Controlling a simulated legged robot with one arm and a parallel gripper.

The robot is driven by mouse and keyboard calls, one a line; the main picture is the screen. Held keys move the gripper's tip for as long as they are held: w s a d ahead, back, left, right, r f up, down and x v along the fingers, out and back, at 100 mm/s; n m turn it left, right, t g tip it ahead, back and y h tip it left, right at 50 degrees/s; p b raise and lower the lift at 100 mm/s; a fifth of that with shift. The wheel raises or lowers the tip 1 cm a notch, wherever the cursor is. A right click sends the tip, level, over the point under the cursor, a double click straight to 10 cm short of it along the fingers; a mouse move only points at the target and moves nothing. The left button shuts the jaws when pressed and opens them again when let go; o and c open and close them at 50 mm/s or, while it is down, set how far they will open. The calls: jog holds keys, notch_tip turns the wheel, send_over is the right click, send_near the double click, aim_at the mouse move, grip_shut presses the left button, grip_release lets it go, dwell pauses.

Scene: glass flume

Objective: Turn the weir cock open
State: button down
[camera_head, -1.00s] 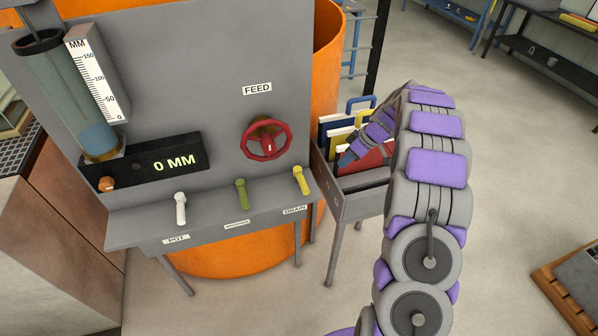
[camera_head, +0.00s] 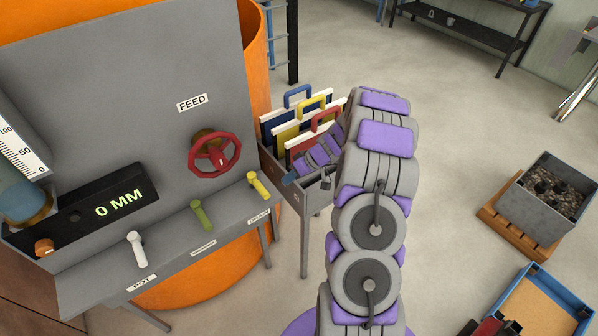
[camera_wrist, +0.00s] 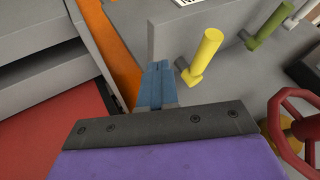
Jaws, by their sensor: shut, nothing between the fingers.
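Three cocks stand on the grey ledge: a white one (camera_head: 137,249) labelled POT, an olive-green one (camera_head: 201,215) in the middle, and a yellow one (camera_head: 258,186) labelled DRAIN. The middle label is too small to read. My gripper (camera_head: 289,180) is right of the yellow cock, by the folder bin. In the wrist view, my gripper's blue fingers (camera_wrist: 155,84) are together and empty. The yellow cock (camera_wrist: 204,55) is just right of them, apart from them. The green cock (camera_wrist: 268,26) is farther right, its handle running to the upper right.
A red FEED handwheel (camera_head: 214,155) is on the panel above the ledge. A display (camera_head: 90,209) reads 0 MM. A grey bin (camera_head: 300,195) of folders with coloured handles stands right of the ledge. The floor to the right of my arm is partly clear.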

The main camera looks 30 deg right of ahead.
aim_at(258, 186)
jog(key=a, duration=0.3)
jog(key=w+a+f, duration=0.1)
jog(key=shift+a+f, duration=0.1)
jog(key=shift+a, duration=0.15)
jog(key=shift+s+a+b, duration=0.15)
jog(key=shift+a+b, duration=0.15)
jog(key=shift+a, duration=0.05)
jog(key=shift+a+m+b, duration=0.3)
jog(key=shift+a+b, duration=0.15)
jog(key=shift+b, duration=0.45)
jog(key=shift+s+a+t+h+b, duration=0.15)
jog(key=shift+a+t+h+b, duration=0.15)
jog(key=shift+a+b, duration=0.15)
jog(key=shift+d, duration=0.1)
